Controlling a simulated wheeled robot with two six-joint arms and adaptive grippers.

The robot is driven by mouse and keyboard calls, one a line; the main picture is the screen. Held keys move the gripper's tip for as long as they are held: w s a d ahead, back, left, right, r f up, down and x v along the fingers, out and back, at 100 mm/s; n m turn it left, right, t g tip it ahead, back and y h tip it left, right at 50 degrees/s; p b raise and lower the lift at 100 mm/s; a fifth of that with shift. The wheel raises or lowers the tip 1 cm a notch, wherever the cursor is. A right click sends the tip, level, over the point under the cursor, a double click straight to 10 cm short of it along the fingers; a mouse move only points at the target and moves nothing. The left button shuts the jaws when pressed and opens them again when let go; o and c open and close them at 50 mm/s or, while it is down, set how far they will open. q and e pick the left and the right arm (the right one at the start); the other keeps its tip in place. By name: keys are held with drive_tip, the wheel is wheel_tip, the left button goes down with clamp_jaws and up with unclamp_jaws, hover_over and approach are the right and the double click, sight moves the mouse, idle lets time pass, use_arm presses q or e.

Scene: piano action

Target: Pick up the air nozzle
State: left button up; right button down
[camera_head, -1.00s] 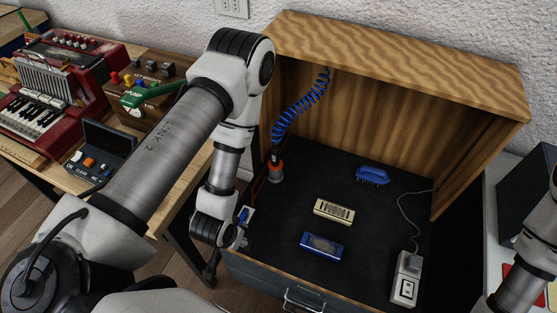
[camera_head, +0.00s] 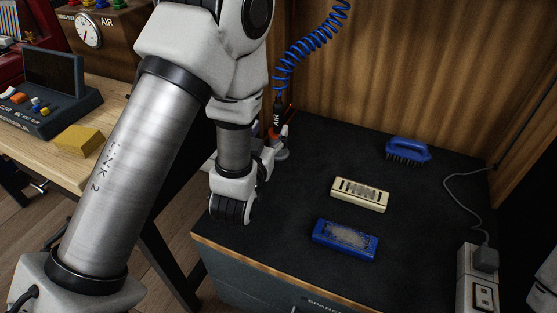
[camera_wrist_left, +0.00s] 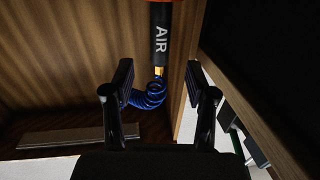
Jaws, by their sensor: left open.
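The air nozzle (camera_head: 278,113) is a black tube lettered "AIR" with a blue coiled hose (camera_head: 308,45) rising from it. In the head view my wrist partly hides the gripper.
On the black surface (camera_head: 290,215) lie a cream harmonica-like block (camera_head: 360,194), a blue one (camera_head: 345,239) and a blue brush (camera_head: 408,151). A power strip (camera_head: 478,280) with a grey cable is at right. A wooden bench (camera_head: 110,120) with a yellow block (camera_head: 78,140) is at left.

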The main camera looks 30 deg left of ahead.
sight(277, 115)
use_arm(q)
drive_tip(key=b+x, duration=0.2)
drive_tip(key=x, duration=0.5)
drive_tip(key=shift+w+r, duration=0.1)
drive_tip(key=shift+r, duration=0.05)
drive_tip(key=shift+w+a, duration=0.15)
drive_tip(key=shift+w, duration=0.3)
drive_tip(key=shift+r, duration=0.1)
clamp_jaws()
use_arm(e)
wheel_tip(277, 115, down, 4)
drive_tip(key=shift+r, duration=0.15)
